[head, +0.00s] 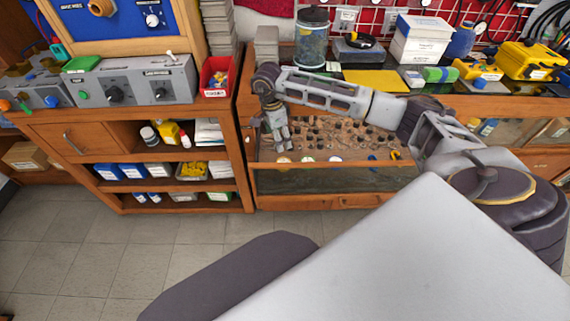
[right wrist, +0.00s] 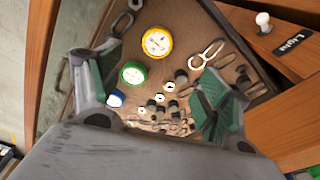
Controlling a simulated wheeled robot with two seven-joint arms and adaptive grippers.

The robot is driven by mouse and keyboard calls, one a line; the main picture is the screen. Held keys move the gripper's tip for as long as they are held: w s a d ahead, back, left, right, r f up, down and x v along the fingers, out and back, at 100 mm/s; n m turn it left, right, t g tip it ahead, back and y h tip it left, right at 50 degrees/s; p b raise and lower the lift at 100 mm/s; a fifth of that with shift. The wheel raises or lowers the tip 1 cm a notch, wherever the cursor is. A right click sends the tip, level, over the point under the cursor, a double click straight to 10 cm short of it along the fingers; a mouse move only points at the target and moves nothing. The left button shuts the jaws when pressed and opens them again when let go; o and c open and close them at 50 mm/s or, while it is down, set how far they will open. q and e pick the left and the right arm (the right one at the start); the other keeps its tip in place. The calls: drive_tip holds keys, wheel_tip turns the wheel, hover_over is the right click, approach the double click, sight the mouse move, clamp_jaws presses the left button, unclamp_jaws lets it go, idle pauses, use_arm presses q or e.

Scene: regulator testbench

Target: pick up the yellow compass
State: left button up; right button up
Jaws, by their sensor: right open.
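The yellow compass (right wrist: 157,42) is a round white dial with a yellow rim, lying in an open wooden drawer. In the head view it appears as a small pale dial (head: 283,159) at the drawer's front left. My right gripper (head: 280,146) hangs over the drawer's left end, just above the compass. In the right wrist view the right gripper (right wrist: 152,88) is open and empty. The compass lies beyond the gap between its fingers, toward the top of the picture. My left gripper is not in view.
A green-rimmed dial (right wrist: 133,73) and a blue-rimmed one (right wrist: 115,98) lie in a row with the compass. Dark knobs (right wrist: 160,105) and metal rings (right wrist: 207,54) lie near the fingers. The drawer's wooden walls border the space. The countertop above holds a glass jar (head: 311,40) and boxes.

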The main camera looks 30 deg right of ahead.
drive_tip(key=shift+d+f, duration=0.1)
hover_over(283, 159)
drive_tip(key=a, duration=0.1)
drive_tip(key=f, duration=0.7)
drive_tip(key=shift+s+a+f+b, duration=0.1)
drive_tip(key=shift+s+f+b, duration=0.1)
drive_tip(key=shift+s+b, duration=0.15)
drive_tip(key=shift+f, duration=0.45)
drive_tip(key=shift+s+f, duration=0.2)
drive_tip(key=shift+f, duration=0.5)
drive_tip(key=f, duration=0.2)
drive_tip(key=shift+s+d+f, duration=0.15)
drive_tip(key=shift+d+f, duration=0.05)
drive_tip(key=shift+f, duration=0.75)
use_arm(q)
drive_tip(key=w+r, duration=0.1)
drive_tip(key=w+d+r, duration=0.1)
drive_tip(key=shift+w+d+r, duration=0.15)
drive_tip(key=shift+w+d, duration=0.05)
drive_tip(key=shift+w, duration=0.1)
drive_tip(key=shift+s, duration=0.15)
